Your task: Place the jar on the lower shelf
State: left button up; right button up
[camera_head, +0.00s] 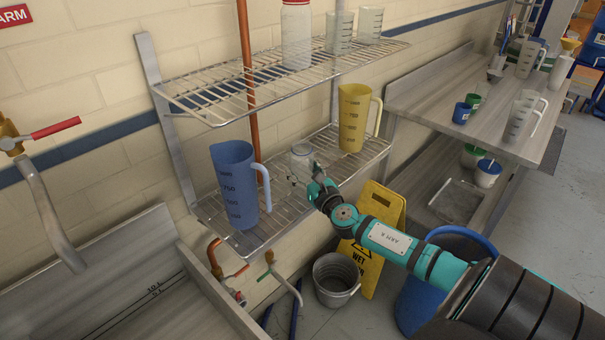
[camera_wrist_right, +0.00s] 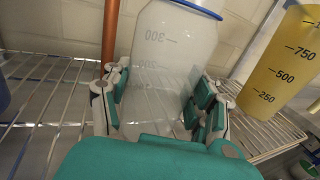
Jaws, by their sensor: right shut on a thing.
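The jar (camera_head: 302,156) is clear with measuring marks, and it stands upright at the lower shelf (camera_head: 277,226), between the blue and yellow jugs. In the right wrist view the jar (camera_wrist_right: 172,52) has a blue rim and fills the space between the fingers. My right gripper (camera_head: 308,181) reaches in from the right and is shut on the jar; its fingers (camera_wrist_right: 160,108) lie on both sides of it. The jar's base is hidden, so I cannot tell whether it touches the wire shelf. My left gripper is not in view.
A blue jug (camera_head: 234,190) stands left on the lower shelf, a yellow jug (camera_head: 353,118) right. A copper pipe (camera_head: 250,100) runs behind. The upper shelf (camera_head: 215,88) overhangs, holding clear containers. A bucket (camera_head: 336,284) and yellow floor sign (camera_head: 390,208) stand below.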

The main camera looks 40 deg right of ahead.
jog(key=shift+r, duration=0.1)
jog(key=o, duration=1.3)
jog(key=shift+o, duration=1.1)
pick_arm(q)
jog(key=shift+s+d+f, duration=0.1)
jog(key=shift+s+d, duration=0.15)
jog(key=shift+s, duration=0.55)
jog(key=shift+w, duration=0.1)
pick_arm(e)
jog(key=shift+r, duration=0.1)
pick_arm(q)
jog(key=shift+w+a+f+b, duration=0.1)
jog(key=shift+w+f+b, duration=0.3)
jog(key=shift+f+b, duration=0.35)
pick_arm(e)
jog(key=v, duration=1.2)
